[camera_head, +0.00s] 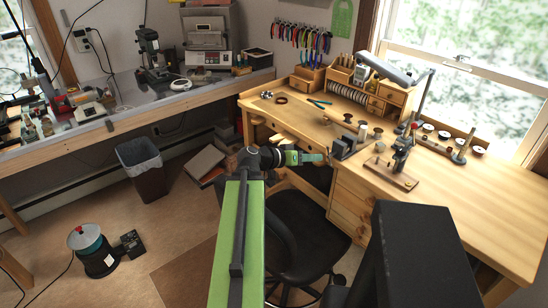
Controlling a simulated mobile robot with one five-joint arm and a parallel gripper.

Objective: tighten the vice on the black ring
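The vice looks to be the dark block-like device (343,148) at the front edge of the wooden bench. My gripper (326,157) is at the end of my green and black arm, just left of the vice. It is too small to tell whether its fingers touch the vice or are open. I cannot make out a black ring in the vice's jaws. A small dark ring-shaped object (281,99) lies on the bench's back left, but I cannot tell if it is the task's ring.
The wooden bench (460,215) has clear top at the right. A small stand tool (400,158) is right of the vice. A black chair (300,235) stands below my arm. Blue-handled pliers (320,103) lie behind. A bin (143,166) stands on the floor at left.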

